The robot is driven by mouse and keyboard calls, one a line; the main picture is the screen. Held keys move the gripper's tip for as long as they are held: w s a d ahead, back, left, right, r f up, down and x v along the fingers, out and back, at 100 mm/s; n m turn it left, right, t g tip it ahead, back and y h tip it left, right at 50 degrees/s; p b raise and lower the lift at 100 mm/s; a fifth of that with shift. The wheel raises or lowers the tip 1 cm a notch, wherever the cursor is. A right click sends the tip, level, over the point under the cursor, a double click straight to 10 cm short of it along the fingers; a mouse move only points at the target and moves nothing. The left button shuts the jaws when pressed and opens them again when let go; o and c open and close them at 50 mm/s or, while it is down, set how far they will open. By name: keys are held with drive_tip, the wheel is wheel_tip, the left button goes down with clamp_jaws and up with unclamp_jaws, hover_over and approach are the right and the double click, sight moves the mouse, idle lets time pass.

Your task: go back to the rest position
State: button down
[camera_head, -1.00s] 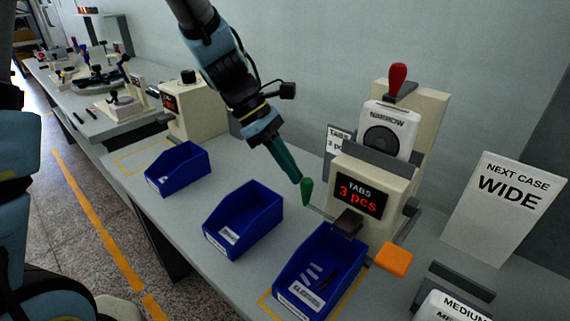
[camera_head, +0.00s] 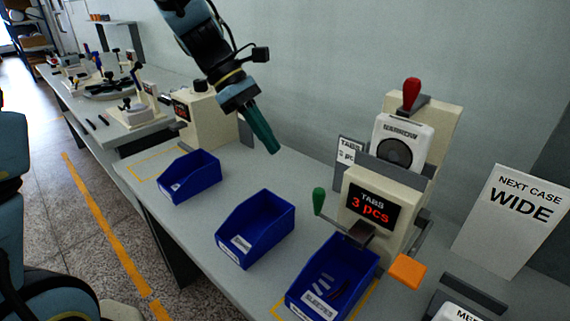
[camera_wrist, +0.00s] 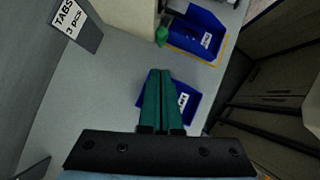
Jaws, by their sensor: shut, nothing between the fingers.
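My gripper (camera_head: 272,146) is shut and empty, with its dark green fingers pointing down above the bench, left of the tab dispenser (camera_head: 388,170). In the wrist view its fingers (camera_wrist: 161,78) lie together, partly covering a blue bin (camera_wrist: 188,101). The dispenser has a green-knobbed lever (camera_head: 319,200), a red knob (camera_head: 411,93) on top and a display reading "TABS 3 pcs". The fingers are apart from the green knob.
A blue bin (camera_head: 333,277) with several small pieces stands below the dispenser. Two other blue bins, a middle one (camera_head: 256,229) and a left one (camera_head: 190,176), stand on the bench. A "NEXT CASE WIDE" sign (camera_head: 512,221) stands right. An orange block (camera_head: 407,270) sits beside the dispenser.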

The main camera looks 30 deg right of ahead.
drive_tip(key=shift+v, duration=1.4)
